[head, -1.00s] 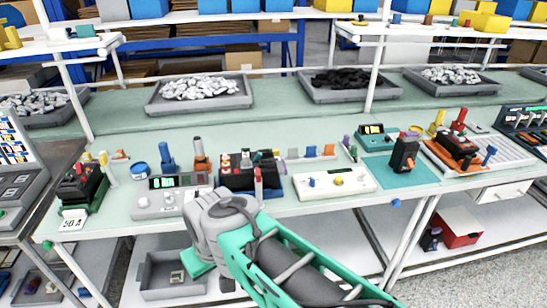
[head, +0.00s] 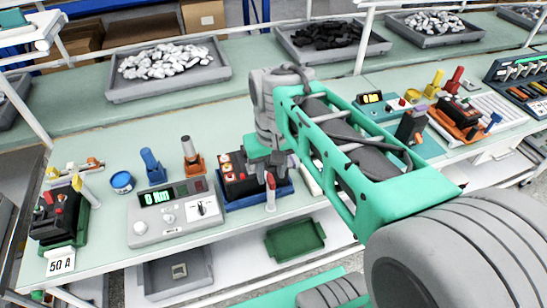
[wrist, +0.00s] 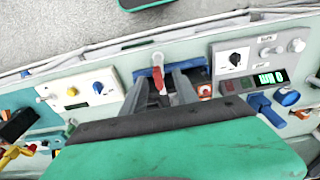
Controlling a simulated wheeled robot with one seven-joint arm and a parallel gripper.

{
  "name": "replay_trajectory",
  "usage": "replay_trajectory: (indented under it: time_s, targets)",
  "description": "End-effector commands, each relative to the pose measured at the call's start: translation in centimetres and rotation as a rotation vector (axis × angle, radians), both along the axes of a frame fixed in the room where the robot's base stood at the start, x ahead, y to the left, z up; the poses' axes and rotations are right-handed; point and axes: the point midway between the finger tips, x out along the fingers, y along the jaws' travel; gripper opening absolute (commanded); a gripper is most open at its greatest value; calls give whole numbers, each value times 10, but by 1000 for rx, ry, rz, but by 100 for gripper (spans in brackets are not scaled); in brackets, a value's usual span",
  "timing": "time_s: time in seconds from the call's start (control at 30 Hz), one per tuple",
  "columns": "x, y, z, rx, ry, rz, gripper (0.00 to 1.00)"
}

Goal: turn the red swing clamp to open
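The red swing clamp (head: 270,185) stands at the front edge of the blue fixture (head: 243,201), which holds a black breaker block (head: 236,175). In the wrist view the clamp's red lever (wrist: 158,78) shows between my two fingers, with its pale end toward the table edge. My gripper (head: 272,166) is over the right end of the fixture, pointing down; in the wrist view its fingers (wrist: 162,88) are apart on either side of the lever. I cannot tell whether either finger touches it. My gripper's green body hides part of the fixture.
A grey meter box (head: 176,211) stands left of the fixture. A white box with knobs (wrist: 87,90) is on the other side, mostly hidden by my arm in the head view. A green fixture (head: 62,218) stands far left. A grey parts tray (head: 170,72) is behind.

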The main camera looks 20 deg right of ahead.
Motion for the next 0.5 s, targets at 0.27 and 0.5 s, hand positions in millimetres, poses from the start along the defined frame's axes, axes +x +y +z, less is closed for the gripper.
replay_trajectory:
  time_s: [0.27, 0.5]
  targets:
    - [22, -6, 19, 1, 88, -11, 35]
    - [21, -5, -27, 1, 88, -8, 35]
